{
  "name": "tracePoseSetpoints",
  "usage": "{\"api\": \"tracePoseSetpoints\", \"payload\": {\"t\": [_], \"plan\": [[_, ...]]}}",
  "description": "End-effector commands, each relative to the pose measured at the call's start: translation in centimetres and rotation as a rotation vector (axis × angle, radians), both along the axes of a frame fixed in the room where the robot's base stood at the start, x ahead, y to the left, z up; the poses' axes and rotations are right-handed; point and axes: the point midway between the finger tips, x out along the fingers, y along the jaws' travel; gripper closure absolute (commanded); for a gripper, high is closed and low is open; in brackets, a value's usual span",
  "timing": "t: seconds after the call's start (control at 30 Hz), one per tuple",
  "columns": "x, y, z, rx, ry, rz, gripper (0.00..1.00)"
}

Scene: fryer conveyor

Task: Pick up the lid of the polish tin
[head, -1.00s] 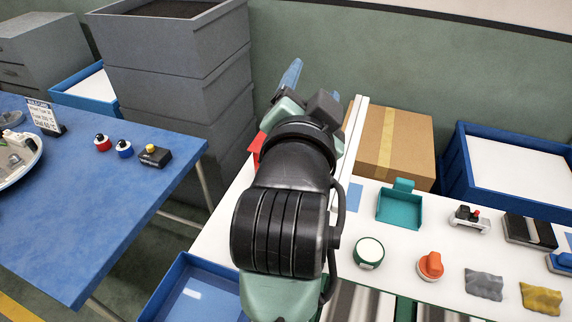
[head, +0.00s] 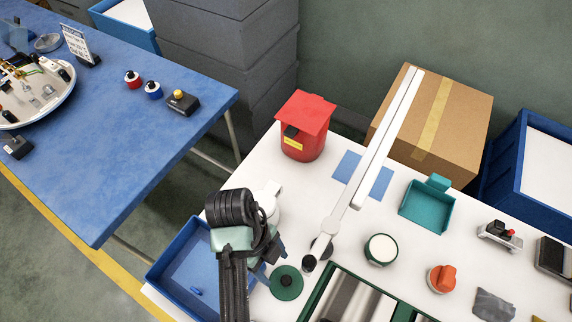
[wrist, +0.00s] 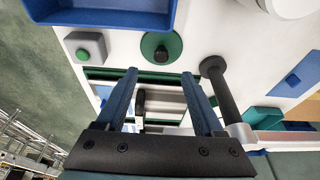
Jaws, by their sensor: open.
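A round green lid with a black knob (head: 286,282) lies flat on the white table, near the blue tray. It also shows in the wrist view (wrist: 161,47), just beyond the fingertips and roughly centred between them. A round tin with a green rim and pale contents (head: 381,250) stands uncovered farther right. My gripper (wrist: 160,74) is open, with nothing between its two blue fingers. In the head view its fingers (head: 268,266) are just left of the lid, partly hidden by my arm. I see no contact with the lid.
A white lamp arm (head: 385,140) rises close to the lid's right; its dark post (wrist: 222,92) is beside my right finger. A blue tray (head: 190,262) lies left. A grey box with a green button (wrist: 87,47) is near the lid. A red bin (head: 303,130) stands behind.

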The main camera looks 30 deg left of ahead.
Motion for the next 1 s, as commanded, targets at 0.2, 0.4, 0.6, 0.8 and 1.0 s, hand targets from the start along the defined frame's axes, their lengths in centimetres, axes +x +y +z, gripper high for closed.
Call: {"api": "tracePoseSetpoints", "payload": {"t": [0.2, 0.4, 0.6, 0.8, 1.0], "plan": [[-0.1, -1.0, -3.2, -0.001, 0.004, 0.0, 0.31], [-0.1, -1.4, -4.4, -0.001, 0.003, 0.0, 0.31], [0.0, -2.4, -7.1, -0.001, 0.004, 0.001, 0.31], [0.0, -2.8, -8.8, 0.001, 0.001, 0.002, 0.31], [0.0, -2.8, -8.8, 0.001, 0.001, 0.002, 0.31]]}}
